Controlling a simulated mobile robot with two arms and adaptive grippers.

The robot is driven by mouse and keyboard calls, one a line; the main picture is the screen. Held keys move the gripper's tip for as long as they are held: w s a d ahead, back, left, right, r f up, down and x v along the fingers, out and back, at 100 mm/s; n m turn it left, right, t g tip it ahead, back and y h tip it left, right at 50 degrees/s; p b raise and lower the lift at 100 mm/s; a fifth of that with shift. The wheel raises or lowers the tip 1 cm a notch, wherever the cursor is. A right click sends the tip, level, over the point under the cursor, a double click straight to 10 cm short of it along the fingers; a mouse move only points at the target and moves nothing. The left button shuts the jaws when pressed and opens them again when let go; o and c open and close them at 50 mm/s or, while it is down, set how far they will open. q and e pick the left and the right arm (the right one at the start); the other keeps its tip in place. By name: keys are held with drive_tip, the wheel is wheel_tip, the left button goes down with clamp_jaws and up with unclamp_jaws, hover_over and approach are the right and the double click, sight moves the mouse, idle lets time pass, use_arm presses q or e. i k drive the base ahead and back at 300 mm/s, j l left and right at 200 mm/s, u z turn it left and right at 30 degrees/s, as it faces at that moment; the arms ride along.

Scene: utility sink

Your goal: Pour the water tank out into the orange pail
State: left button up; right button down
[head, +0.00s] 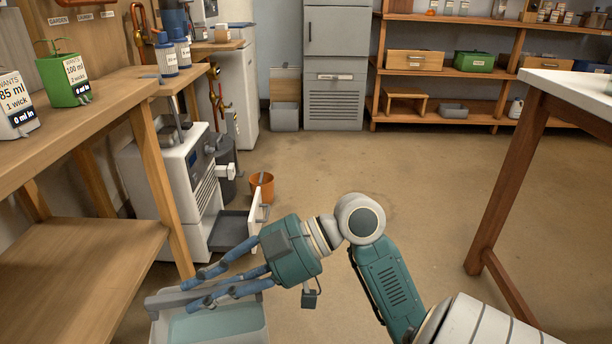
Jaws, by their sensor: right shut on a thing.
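The water tank (163,302) is a pale, open-topped box at the bottom of the head view, and its lower part is cut off by the frame edge. Pale blue-green water shows inside it, and the tank looks about level. My right gripper (205,287) is shut on the tank's upper rim, its blue fingers lying across the top. The orange pail (262,190) stands on the floor farther off, beyond the gripper and beside a white machine. It is apart from the tank. My left gripper is not in view.
The white machine (165,190) has an open lower bay with a small door (258,213) swung out in front of the pail. A wooden bench (90,115) with plant pots is at left, a white-topped table (570,85) at right. The middle floor is clear.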

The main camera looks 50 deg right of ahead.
sight(264, 180)
drive_tip(key=i+l+z, duration=0.1)
drive_tip(key=z, duration=0.3)
drive_tip(key=i+l+z, duration=0.15)
drive_tip(key=z, duration=0.25)
drive_tip(key=i+l+z, duration=0.2)
drive_tip(key=z, duration=0.2)
drive_tip(key=i+l, duration=0.15)
drive_tip(key=i, duration=0.3)
